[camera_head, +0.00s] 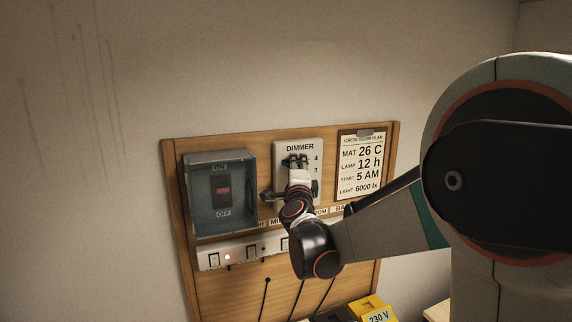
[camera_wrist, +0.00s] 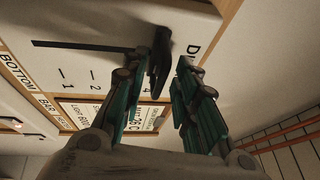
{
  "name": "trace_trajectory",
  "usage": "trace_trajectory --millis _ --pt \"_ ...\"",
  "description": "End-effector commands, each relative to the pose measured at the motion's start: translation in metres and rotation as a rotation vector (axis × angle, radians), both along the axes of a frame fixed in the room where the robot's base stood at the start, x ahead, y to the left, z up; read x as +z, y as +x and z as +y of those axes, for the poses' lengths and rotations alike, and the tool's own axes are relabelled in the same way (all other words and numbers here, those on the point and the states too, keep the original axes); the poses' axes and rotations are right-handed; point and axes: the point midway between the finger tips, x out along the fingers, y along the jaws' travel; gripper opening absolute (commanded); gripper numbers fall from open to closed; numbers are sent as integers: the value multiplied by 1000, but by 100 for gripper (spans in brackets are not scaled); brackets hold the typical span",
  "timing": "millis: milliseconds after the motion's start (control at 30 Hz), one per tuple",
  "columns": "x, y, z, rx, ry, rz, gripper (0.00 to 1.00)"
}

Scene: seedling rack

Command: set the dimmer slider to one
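The dimmer (camera_head: 312,146) is a pale plate on the wooden board, with a dark vertical slot and numbered marks; 4 and 3 show in the head view. In the wrist view its plate (camera_wrist: 105,25) lies sideways, with the bare slot (camera_wrist: 80,46) running past marks 1 and 2. My gripper (camera_head: 296,163) is in front of the plate's upper part, near mark 4. In the wrist view my gripper (camera_wrist: 173,65) has its two fingers apart, with a narrow gap and nothing clearly held.
A grey switch box (camera_head: 220,225) with a red ON/OFF switch is left of the dimmer. A grow room plan card (camera_head: 362,165) hangs right. A switch strip (camera_head: 240,254) with a lit red lamp runs below. A yellow 230 V item (camera_head: 368,304) sits lower down.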

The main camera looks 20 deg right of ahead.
Motion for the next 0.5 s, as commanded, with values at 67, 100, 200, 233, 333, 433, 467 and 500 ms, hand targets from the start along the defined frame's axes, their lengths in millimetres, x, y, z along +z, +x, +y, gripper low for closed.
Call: trace_trajectory --millis 67,100,200,233,333,433,467,500 --pt "1 3 -1 0 0 0 27" --pt "1 4 -2 0 0 0 27" --pt "0 5 -2 0 1 0 27" --pt "0 4 -2 0 1 0 27" --pt "0 4 -2 0 0 0 27" --pt "0 4 -2 0 0 0 9" --pt "0 4 -2 0 0 0 2" --pt "1 4 -2 0 0 0 0"
